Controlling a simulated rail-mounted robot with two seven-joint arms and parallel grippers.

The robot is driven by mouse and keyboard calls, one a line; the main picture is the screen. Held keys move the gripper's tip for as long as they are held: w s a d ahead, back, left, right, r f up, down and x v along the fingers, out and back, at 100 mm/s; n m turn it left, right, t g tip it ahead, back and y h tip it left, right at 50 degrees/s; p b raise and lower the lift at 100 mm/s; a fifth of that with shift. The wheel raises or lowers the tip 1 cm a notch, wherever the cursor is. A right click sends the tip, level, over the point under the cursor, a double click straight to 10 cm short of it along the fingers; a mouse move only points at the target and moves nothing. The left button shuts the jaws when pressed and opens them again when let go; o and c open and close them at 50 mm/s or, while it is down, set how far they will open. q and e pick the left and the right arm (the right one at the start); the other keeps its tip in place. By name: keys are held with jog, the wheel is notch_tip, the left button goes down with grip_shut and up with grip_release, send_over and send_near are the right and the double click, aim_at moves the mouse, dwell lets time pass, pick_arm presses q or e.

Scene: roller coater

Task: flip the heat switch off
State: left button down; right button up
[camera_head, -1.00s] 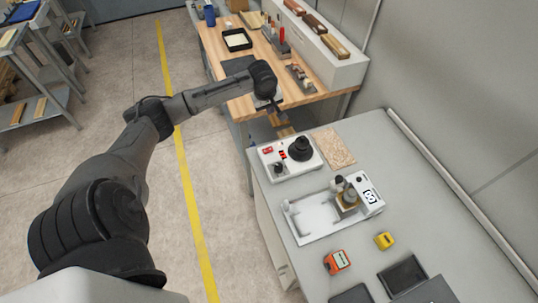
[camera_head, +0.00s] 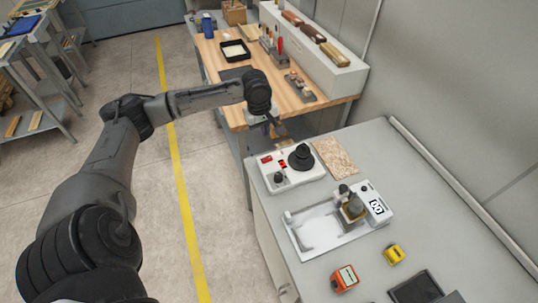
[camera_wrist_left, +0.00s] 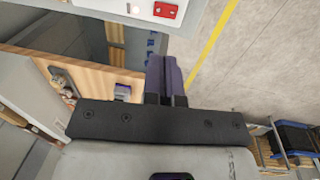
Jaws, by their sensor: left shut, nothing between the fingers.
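A white coater unit (camera_head: 300,180) with a black round top part (camera_head: 300,157) and a black knob stands at the near bench's far left corner. Red controls (camera_head: 266,160) sit on its top face; I cannot read which is the heat switch. My left gripper (camera_head: 281,130) is just beyond the unit's far edge, apart from the controls. Its fingers (camera_wrist_left: 166,62) are shut and empty. My right gripper is out of view.
A wooden bench (camera_head: 290,105) with a black tray (camera_head: 235,50) and tools lies beyond. On the grey bench (camera_head: 365,145) are a cork-like sheet (camera_head: 335,157), a white tray device (camera_head: 320,228), an orange meter (camera_head: 344,278) and a yellow block (camera_head: 393,254). The floor left is open.

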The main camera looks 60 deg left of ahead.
aim_at(270, 159)
pick_arm(q)
jog(key=f, duration=0.4)
jog(key=w+f+b, duration=0.1)
jog(key=f, duration=0.7)
jog(key=shift+w+d+f, duration=0.1)
jog(key=shift+w+d, duration=0.05)
jog(key=shift+w, duration=0.05)
jog(key=shift+w+f+b, duration=0.1)
jog(key=shift+f+b, duration=0.2)
jog(key=shift+f, duration=0.55)
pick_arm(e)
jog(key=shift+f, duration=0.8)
